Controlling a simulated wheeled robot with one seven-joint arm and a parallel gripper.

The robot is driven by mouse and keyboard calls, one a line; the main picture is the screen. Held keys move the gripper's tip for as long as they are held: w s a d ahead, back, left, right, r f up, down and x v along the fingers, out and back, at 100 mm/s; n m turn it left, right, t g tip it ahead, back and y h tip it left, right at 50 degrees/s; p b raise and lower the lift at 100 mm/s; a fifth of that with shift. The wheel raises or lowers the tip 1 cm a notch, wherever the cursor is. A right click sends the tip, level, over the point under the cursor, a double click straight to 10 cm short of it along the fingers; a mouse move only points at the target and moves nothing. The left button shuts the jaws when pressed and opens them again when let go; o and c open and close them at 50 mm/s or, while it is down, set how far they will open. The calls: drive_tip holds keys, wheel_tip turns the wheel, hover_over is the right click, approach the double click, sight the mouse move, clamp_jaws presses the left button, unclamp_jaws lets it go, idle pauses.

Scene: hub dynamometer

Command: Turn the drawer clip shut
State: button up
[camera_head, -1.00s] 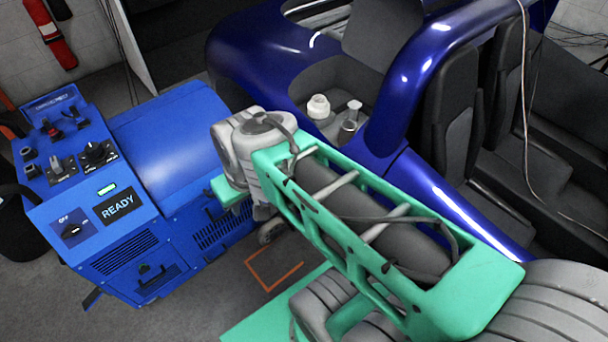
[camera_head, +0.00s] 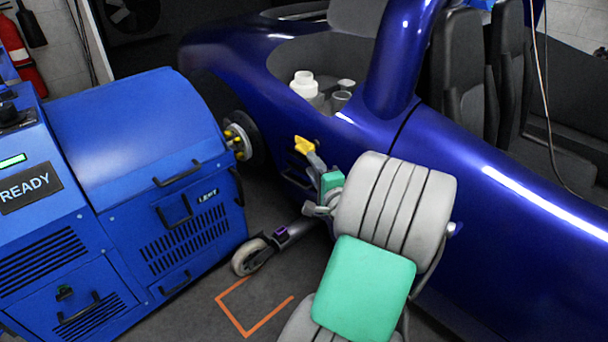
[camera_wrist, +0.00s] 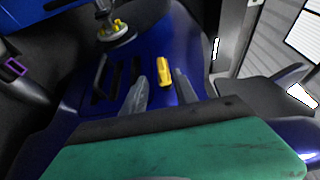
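A small yellow clip (camera_head: 304,145) sits on the side of the dark blue car body, above a black handle (camera_head: 297,180). In the wrist view the yellow clip (camera_wrist: 164,72) stands upright beside the black handle (camera_wrist: 102,82). My gripper (camera_head: 318,164) is close to the clip in the head view, partly hidden behind my wrist. In the wrist view my gripper (camera_wrist: 161,78) has its two grey fingers apart, with the clip showing between and just beyond their tips. I cannot tell whether a finger touches it. The drawer's edges are hard to make out.
The blue machine (camera_head: 130,130) with a READY display stands at the left. A hub with yellow studs (camera_head: 236,138) shows between it and the car. A wheel (camera_head: 250,258) on a grey bar is near the floor. White jars (camera_head: 303,84) stand on the car.

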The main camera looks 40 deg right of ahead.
sight(304, 148)
drive_tip(key=b+x, duration=0.1)
drive_tip(key=x, duration=0.6)
drive_tip(key=shift+w+d+r, duration=0.1)
drive_tip(key=shift+w+d, duration=0.15)
clamp_jaws()
